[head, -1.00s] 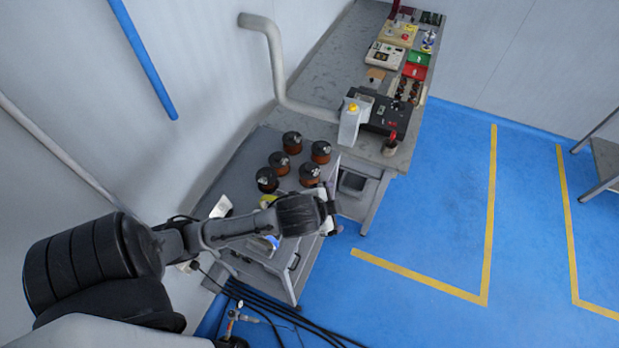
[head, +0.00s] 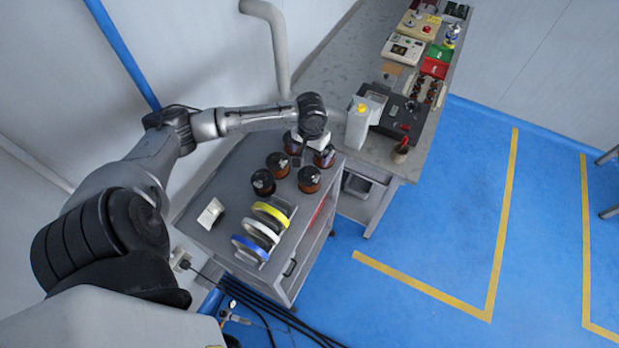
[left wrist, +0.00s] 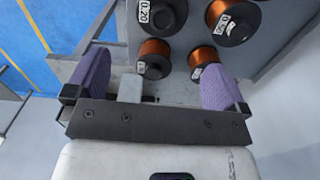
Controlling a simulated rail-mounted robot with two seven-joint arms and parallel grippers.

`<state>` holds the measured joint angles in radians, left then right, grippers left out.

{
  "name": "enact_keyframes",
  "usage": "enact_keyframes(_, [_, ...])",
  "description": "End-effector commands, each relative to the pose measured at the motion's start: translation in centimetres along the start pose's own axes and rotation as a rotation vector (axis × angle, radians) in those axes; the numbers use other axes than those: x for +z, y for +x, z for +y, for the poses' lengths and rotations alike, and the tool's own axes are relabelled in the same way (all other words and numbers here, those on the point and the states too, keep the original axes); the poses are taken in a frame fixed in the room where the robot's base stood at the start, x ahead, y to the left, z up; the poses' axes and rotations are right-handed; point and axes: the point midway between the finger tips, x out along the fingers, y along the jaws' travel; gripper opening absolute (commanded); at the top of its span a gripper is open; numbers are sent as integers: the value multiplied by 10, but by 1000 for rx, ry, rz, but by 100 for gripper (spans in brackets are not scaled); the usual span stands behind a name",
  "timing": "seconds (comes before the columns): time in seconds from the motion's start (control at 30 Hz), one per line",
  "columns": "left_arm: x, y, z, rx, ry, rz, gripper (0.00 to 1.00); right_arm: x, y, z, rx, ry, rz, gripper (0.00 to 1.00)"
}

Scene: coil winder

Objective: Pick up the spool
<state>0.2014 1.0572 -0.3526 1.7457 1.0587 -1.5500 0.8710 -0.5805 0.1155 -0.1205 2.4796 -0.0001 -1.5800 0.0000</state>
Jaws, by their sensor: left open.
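Several copper-wound spools with black flanges stand upright on the grey cart top (head: 190,222). In the head view a front-left spool (head: 263,183), a front-right spool (head: 309,180) and a middle spool (head: 278,165) show clearly. A back-right spool (head: 325,157) and another behind it are partly hidden by my left gripper (head: 308,142). My left gripper is open and empty, above the back spools. In the left wrist view, one spool (left wrist: 154,56) shows between the purple fingers (left wrist: 153,66), and another spool (left wrist: 204,54) is beside the right finger, which partly covers it.
Yellow, white and blue tape rolls (head: 262,232) stand in a rack at the cart's front. A white dispenser (head: 211,213) sits left of them. A workbench (head: 330,62) adjoins behind, with a white bottle (head: 357,125) and a black machine (head: 395,115). Blue floor is clear at right.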

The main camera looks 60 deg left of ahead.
Motion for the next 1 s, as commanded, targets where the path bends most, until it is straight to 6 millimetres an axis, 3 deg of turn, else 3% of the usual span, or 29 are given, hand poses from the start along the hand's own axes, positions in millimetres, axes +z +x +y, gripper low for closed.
enact_keyframes(0.17, [0,17,0,-1,-44,0,100,2,2,1,2,-2,-4,43])
enact_keyframes(0.5, [0,71,0,-1,-43,1,100,3,5,2,6,-6,-2,43])
enact_keyframes(0.83, [1,90,-1,-2,-41,2,100,2,5,2,6,-6,0,43])
enact_keyframes(1.0, [5,112,-2,-2,-42,1,100,2,5,2,5,-5,0,43])
